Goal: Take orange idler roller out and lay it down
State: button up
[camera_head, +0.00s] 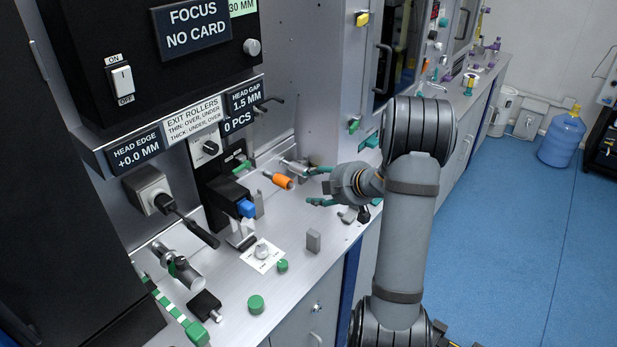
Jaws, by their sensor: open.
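The orange idler roller (283,181) is a small orange cylinder with a thin pin at its left end. It sits just above the bench, in front of the machine's back panel, near a metal cylinder fitting behind it. My gripper (314,186) is to the right of the roller, with its two green-tipped fingers apart and pointing left towards it. The gripper is open and empty, with a small gap between it and the roller. Whether the roller rests on a mount is hard to tell at this size.
The steel bench (290,275) has bare room at its front. A grey block (313,241), green knobs (256,304) and a white card (262,256) lie on it. A black unit with a blue knob (246,208) stands left of the roller. A metal cylinder (296,166) is behind.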

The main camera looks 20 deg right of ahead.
aim_at(288, 183)
jog(key=a+r+y, duration=0.1)
jog(key=a+r, duration=0.2)
jog(key=a, duration=0.1)
jog(key=x, duration=1)
jog(key=shift+w+d+f+p, duration=0.15)
jog(key=shift+d+f+p, duration=0.1)
jog(key=shift+p, duration=0.05)
jog(key=shift+c, duration=1.2)
jog(key=shift+f, duration=0.15)
grip_shut()
